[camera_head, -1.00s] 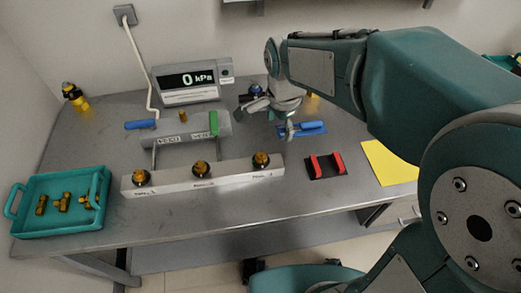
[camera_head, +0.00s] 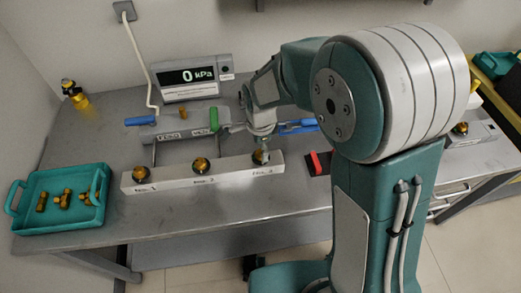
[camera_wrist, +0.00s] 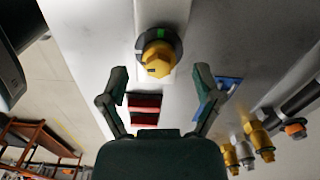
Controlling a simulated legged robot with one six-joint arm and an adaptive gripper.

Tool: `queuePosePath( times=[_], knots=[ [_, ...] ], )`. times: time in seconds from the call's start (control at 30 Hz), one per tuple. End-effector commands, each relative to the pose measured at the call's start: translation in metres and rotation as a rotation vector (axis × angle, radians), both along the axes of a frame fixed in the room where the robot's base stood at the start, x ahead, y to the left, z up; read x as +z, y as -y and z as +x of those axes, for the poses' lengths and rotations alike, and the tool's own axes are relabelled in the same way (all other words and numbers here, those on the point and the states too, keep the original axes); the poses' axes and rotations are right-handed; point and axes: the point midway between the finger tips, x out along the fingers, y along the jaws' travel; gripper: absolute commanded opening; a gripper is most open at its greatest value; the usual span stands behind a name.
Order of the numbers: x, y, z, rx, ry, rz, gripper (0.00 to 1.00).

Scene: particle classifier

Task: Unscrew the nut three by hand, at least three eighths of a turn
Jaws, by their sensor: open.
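A pale bar (camera_head: 225,172) on the table carries three brass nuts on dark round bases. The nut at its right end, taken as nut three (camera_head: 261,157), shows partly below my gripper (camera_head: 262,141). In the wrist view, this brass nut (camera_wrist: 158,58) sits on a dark collar with a green mark. My gripper (camera_wrist: 161,72) is open and empty, one finger to each side of the nut in the picture. The fingertips look apart from the nut. The other two nuts, middle (camera_head: 201,165) and left (camera_head: 141,174), stand clear of the gripper.
A teal tray (camera_head: 20,215) with brass fittings is at the left. A clamp-like fixture (camera_head: 175,132) with blue and green handles stands behind the bar. A display (camera_head: 190,77) reads 0 kPa. A red-and-black holder (camera_head: 314,163) is right of the bar, partly behind my arm.

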Motion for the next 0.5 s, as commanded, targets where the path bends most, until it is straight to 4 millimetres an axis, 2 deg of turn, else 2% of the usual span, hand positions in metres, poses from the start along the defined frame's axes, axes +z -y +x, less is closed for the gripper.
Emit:
queuePosePath(
  times=[0.17, 0.47, 0.5],
  knots=[
    [-0.017, 0.0, -0.001, 0.0, -0.002, -0.001, 0.83],
    [-0.019, 0.0, 0.0, 0.001, 0.0, 0.0, 0.83],
    [-0.019, 0.0, 0.0, 0.001, 0.0, 0.0, 0.65]
  ],
)
